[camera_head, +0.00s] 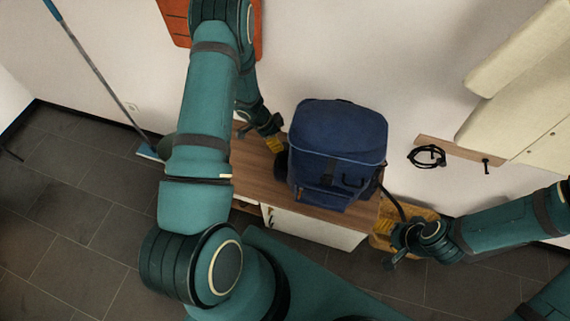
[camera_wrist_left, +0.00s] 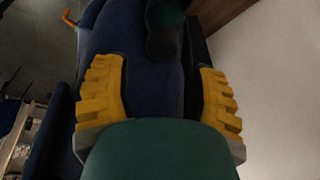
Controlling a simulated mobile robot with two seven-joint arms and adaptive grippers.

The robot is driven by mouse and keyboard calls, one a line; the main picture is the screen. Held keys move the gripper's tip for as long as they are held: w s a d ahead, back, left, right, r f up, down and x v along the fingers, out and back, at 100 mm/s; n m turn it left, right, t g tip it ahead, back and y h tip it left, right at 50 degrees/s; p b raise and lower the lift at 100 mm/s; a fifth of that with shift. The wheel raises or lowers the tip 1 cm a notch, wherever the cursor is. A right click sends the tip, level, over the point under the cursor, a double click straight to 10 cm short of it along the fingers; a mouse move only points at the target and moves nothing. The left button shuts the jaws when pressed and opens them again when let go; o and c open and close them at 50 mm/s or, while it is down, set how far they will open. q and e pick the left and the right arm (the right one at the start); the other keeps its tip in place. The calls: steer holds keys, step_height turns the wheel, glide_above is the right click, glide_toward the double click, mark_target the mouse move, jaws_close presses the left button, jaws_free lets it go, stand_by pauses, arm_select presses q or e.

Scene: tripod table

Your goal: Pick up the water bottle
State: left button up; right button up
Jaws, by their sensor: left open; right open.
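No water bottle shows clearly. A dark rounded thing (camera_wrist_left: 163,32) at the top of the left wrist view lies against blue cloth; I cannot tell if it is the bottle. A dark bulge (camera_head: 282,165) also shows at the left side of the blue backpack (camera_head: 338,135) in the head view. My left gripper (camera_head: 270,143) is beside that side of the backpack. In the left wrist view its yellow fingers (camera_wrist_left: 162,100) are spread, with the blue cloth beyond them. My right gripper (camera_head: 388,243) is open, low and right of the backpack.
The backpack stands on a wooden-topped cabinet (camera_head: 258,166) against the white wall. A black coiled cable (camera_head: 427,156) hangs from a wall rail at the right. A blue mop (camera_head: 148,152) leans at the left. Grey tiled floor (camera_head: 65,215) is open at the left.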

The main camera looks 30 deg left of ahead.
arm_select(q)
steer(key=b, duration=0.2)
glide_above(284, 161)
steer(key=w+a, duration=0.2)
steer(key=shift+w+d+f, duration=0.1)
steer(key=shift+f, duration=1.4)
steer(key=shift+w+d+f, duration=0.1)
steer(key=shift+f, duration=1.4)
jaws_close()
